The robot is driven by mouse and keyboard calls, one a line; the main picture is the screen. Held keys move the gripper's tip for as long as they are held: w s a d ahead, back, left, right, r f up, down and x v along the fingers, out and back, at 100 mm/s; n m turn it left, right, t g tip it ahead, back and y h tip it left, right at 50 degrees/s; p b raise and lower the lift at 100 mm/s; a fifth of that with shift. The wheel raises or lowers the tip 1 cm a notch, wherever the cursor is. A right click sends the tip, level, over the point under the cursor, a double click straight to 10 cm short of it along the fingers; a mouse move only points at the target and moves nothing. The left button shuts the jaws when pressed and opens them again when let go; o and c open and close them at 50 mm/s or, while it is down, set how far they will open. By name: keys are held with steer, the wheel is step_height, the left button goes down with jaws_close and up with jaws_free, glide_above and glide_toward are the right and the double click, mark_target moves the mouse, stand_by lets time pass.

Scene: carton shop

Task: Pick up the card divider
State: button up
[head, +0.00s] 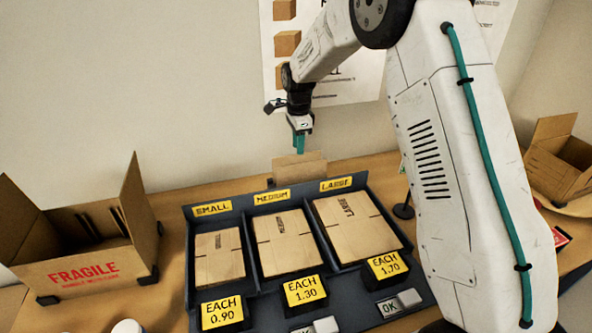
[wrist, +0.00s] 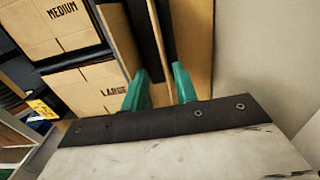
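The card divider is most likely one of the brown upright card pieces (head: 299,171) standing behind the carton tray in the head view. In the wrist view, a thin tan card edge (wrist: 157,38) runs into the space between my fingers, with dark gaps beside it. My gripper (head: 300,145) points down just above these cards. Its two teal fingers (wrist: 160,88) are apart, one on each side of the thin edge, and I see no contact. The lower parts of the cards are hidden by the tray.
A dark tray (head: 191,270) holds flat cartons marked small, medium and large, with yellow price tags in front. An open FRAGILE box (head: 85,268) stands at left, another open box (head: 550,165) at right. A wall is close behind the cards.

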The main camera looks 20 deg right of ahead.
steer(key=f, duration=0.3)
steer(key=shift+w+a+f, duration=0.15)
steer(key=shift+a, duration=0.1)
step_height(320, 180, down, 5)
steer(key=shift+w+d+r, duration=0.1)
jaws_close()
